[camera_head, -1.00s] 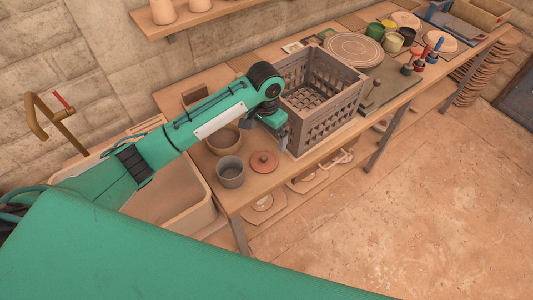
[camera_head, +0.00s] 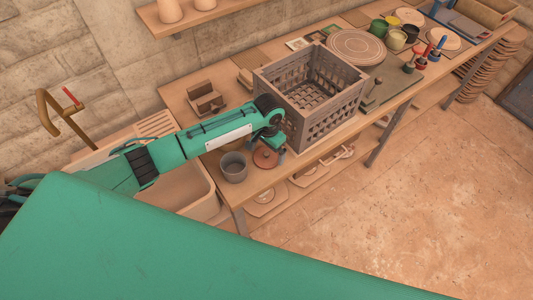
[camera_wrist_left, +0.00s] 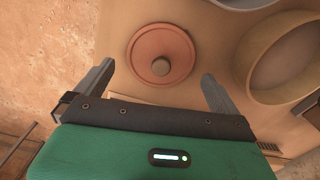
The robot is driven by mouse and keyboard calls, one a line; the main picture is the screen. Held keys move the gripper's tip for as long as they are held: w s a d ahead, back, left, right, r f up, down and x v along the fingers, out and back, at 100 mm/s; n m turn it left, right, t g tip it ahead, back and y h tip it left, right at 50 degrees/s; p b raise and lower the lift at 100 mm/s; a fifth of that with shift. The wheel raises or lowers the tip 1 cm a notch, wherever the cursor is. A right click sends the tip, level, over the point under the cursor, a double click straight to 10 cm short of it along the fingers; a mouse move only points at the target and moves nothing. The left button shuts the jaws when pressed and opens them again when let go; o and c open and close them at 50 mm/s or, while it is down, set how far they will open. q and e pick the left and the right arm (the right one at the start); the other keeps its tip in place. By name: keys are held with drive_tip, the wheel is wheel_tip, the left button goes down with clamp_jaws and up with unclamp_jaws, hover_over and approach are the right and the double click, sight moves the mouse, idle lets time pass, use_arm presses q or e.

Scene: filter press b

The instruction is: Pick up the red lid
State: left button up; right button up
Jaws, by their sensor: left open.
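The red lid (camera_head: 265,158) lies on the wooden workbench near its front edge, partly covered by my left gripper in the head view. In the left wrist view the lid (camera_wrist_left: 161,54) is a round reddish disc with a small knob (camera_wrist_left: 160,66) in its middle. My left gripper (camera_wrist_left: 152,78) is open, with one finger on either side of the lid's near part. The fingers look clear of the lid. In the head view the left gripper (camera_head: 279,151) is above the lid, its fingertips hard to make out. My right gripper is not in view.
A grey pot (camera_head: 233,168) stands left of the lid. A slatted grey crate (camera_head: 330,120) stands close on the right. A wide bowl (camera_wrist_left: 288,60) is beside the lid in the wrist view. A sink basin (camera_head: 190,187) is at the left.

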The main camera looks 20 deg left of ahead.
use_arm(q)
drive_tip(key=shift+f, duration=1.1)
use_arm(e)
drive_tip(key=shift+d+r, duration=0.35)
use_arm(q)
drive_tip(key=c, duration=0.8)
drive_tip(key=shift+c, duration=0.2)
